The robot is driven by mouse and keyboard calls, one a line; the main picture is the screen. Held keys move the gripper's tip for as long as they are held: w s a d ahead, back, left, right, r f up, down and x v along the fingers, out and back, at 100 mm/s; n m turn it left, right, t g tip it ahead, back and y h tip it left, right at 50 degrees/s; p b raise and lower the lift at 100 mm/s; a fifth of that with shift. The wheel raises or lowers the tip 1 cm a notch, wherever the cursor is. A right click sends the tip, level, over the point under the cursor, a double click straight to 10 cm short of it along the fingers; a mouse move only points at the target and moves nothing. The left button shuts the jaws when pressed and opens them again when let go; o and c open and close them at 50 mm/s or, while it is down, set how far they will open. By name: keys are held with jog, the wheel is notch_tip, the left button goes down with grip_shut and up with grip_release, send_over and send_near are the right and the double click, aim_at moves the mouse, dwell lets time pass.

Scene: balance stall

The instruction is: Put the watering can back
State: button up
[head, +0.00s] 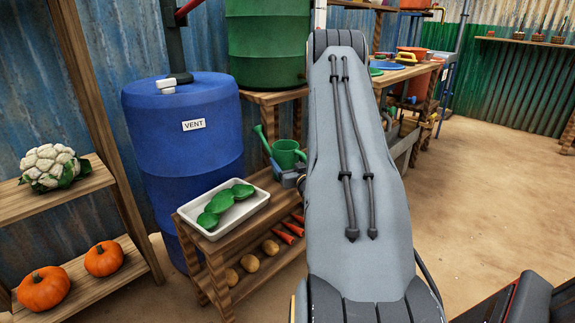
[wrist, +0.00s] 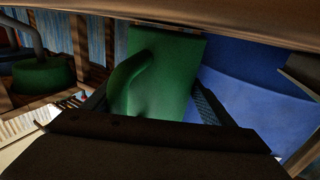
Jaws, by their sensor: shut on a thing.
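The green watering can (head: 287,152) is beyond my arm in the head view, its spout pointing left, just behind the low wooden bench (head: 236,240) and right of the blue barrel (head: 187,135). My gripper (head: 290,178) is at the can, partly hidden by my arm. In the wrist view my gripper (wrist: 150,108) is shut on the can (wrist: 172,60), with a dark finger on each side of its green body and curved handle. I cannot tell whether the can's base touches anything.
A white tray (head: 246,213) with green vegetables sits on the bench, with carrots and potatoes on the shelf below. A green barrel (head: 267,45) stands on a wooden stand behind. Pumpkins (head: 104,258) and a cauliflower are on shelves at left. Sandy floor at right (head: 480,180) is clear.

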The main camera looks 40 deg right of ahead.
jog(key=shift+f, duration=0.25)
jog(key=o, duration=1.8)
jog(key=shift+o, duration=0.2)
jog(key=shift+r, duration=0.15)
jog(key=p+v, duration=0.2)
jog(key=v, duration=1)
